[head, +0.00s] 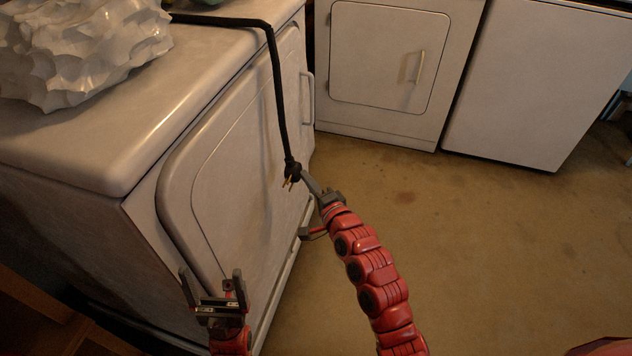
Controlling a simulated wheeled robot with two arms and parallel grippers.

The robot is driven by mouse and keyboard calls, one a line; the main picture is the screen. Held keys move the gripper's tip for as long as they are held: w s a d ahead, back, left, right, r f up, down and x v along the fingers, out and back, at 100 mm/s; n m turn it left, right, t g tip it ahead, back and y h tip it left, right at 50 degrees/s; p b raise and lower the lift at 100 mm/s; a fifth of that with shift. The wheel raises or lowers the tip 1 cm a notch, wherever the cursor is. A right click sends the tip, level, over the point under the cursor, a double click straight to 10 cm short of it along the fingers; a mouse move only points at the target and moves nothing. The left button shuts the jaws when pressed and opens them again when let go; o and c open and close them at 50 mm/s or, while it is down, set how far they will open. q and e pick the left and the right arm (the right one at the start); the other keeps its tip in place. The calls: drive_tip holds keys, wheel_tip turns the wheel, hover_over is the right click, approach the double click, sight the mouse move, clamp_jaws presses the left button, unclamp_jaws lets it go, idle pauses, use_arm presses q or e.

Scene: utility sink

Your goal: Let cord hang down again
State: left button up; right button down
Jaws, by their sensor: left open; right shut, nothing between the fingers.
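The black cord (278,90) lies across the top of the white machine, bends over its edge and hangs down in front of the door. Its plug (291,171), with metal prongs pointing down, is at the lower end. My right gripper (308,183) is just right of the plug, shut with nothing held; I cannot tell whether its tip touches the plug. My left gripper (211,272) is open and empty, lower left of the plug, in front of the machine's door.
The white machine (110,150) fills the left side, with a crumpled white glossy object (75,50) on top. Two more white appliances (390,60) (540,80) stand at the back. The brown floor (480,230) is open to the right. A wooden edge (40,320) is at lower left.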

sight(291, 179)
drive_tip(key=shift+m+t, duration=0.5)
drive_tip(key=a+b, duration=0.1)
drive_tip(key=w+a+f+b, duration=0.1)
drive_tip(key=a, duration=0.2)
drive_tip(key=shift+w+a+f+b, duration=0.15)
drive_tip(key=shift+w+b, duration=0.05)
drive_tip(key=shift+b, duration=0.2)
drive_tip(key=shift+a, duration=0.15)
drive_tip(key=shift+r, duration=0.25)
drive_tip(key=shift+s, duration=0.1)
